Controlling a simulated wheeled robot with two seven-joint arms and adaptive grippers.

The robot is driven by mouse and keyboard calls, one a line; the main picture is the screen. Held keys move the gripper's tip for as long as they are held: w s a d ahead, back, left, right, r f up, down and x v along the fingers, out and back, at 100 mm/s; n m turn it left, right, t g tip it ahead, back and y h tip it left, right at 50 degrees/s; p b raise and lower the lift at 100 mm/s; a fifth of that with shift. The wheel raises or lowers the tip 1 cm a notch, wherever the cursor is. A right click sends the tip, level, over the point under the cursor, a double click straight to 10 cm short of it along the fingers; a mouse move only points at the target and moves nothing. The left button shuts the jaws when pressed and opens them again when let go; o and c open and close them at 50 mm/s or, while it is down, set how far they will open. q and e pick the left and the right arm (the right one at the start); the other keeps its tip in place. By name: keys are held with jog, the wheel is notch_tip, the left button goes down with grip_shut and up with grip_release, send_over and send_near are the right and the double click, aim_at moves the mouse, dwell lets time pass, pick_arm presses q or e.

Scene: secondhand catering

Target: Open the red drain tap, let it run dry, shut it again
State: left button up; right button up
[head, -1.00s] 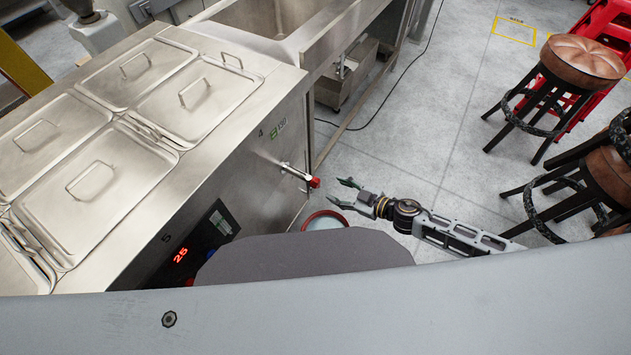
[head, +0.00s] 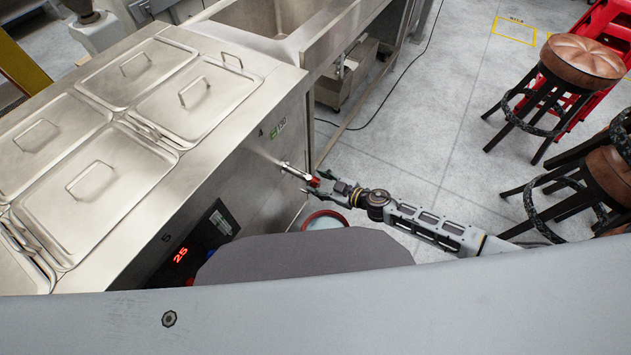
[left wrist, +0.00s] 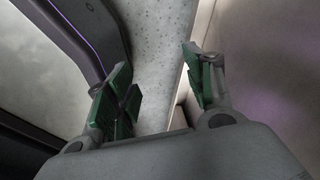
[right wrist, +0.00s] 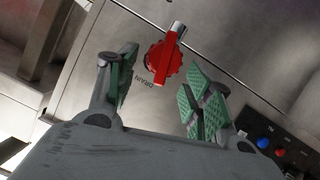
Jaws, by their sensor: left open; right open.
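The red drain tap (right wrist: 163,62) sits on a metal pipe on the steel bain-marie's side panel, with the word DRAIN beside it. In the head view the red tap (head: 314,182) shows at the pipe's end. My right gripper (head: 322,184) is at the tap. In the right wrist view the open fingers (right wrist: 160,85) stand on either side of the red knob, not closed on it. A bucket with a red rim (head: 325,217) stands on the floor below, partly hidden. My left gripper (left wrist: 160,85) is open and empty, seen only in the left wrist view.
The bain-marie top (head: 150,100) carries several lidded pans. Its control panel (head: 195,245) shows a red 25. A steel sink (head: 270,18) stands behind. Stools (head: 580,60) stand at the right on grey floor. A black cable (head: 400,85) lies on the floor.

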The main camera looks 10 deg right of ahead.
jog(key=shift+x, duration=1.1)
jog(key=c, duration=0.9)
